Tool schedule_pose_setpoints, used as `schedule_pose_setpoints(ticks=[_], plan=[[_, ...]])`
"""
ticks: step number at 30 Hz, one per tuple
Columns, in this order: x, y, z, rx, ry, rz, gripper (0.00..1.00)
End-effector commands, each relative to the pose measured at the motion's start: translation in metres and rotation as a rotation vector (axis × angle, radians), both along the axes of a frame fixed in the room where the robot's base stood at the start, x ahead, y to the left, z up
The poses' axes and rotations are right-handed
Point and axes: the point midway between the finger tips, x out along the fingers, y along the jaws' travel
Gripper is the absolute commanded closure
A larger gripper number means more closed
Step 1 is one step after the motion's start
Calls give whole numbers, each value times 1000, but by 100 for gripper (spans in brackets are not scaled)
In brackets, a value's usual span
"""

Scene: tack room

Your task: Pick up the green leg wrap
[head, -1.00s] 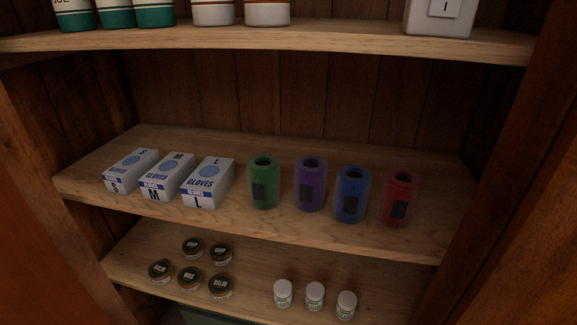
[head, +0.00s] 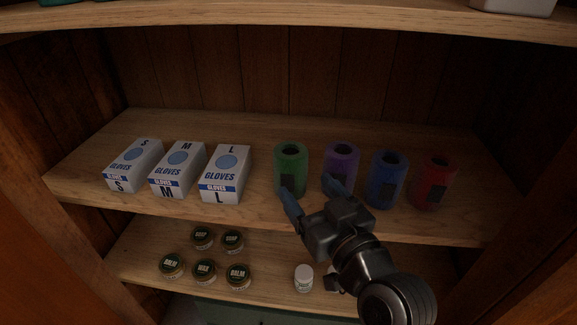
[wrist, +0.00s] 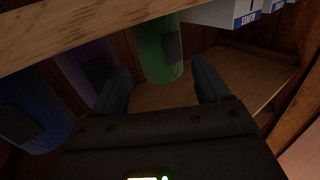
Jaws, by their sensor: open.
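The green leg wrap (head: 291,168) stands upright on the middle shelf, between the L glove box and the purple wrap. It has a dark patch on its front. My gripper (head: 312,190) is open and empty in front of the shelf, just below and in front of the green and purple wraps. In the wrist view the green wrap (wrist: 160,50) shows beyond the two open fingers (wrist: 160,88), roughly between them and not held.
Purple (head: 341,163), blue (head: 386,180) and red (head: 434,182) wraps stand to the right. Glove boxes (head: 226,173) stand to the left. The upper shelf (head: 300,22) hangs above. Tins (head: 238,276) and a white bottle (head: 304,278) sit on the shelf below.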

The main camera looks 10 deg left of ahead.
Motion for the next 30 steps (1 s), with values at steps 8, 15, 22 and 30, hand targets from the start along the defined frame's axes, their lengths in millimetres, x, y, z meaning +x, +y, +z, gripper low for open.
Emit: schedule_pose_setpoints(ticks=[8, 15, 22, 30], plan=[[27, 17, 5, 0, 0, 0, 25], [52, 31, 4, -1, 1, -1, 25], [55, 33, 3, 1, -1, -2, 25], [55, 32, 3, 0, 0, -2, 45]])
